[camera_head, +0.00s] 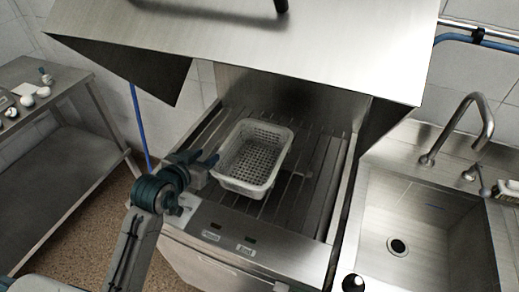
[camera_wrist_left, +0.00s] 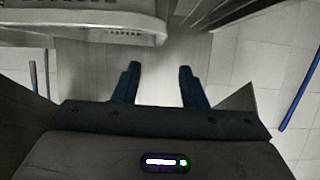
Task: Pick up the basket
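A white perforated basket (camera_head: 254,158) stands upright and empty on the slatted metal rack of a steel machine in the head view. My left gripper (camera_head: 210,163) is at the basket's left side, close to its wall; I cannot tell if it touches. In the left wrist view the two dark fingers of the left gripper (camera_wrist_left: 156,85) are spread apart with nothing between them. The basket (camera_wrist_left: 85,27) shows at the upper left of that view, beyond the fingertips. My right gripper is not in view.
A raised steel hood (camera_head: 250,45) hangs over the rack. A sink (camera_head: 424,225) with a curved tap (camera_head: 467,125) is on the right. A steel table (camera_head: 65,170) with small items stands on the left. The rack (camera_head: 318,165) right of the basket is clear.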

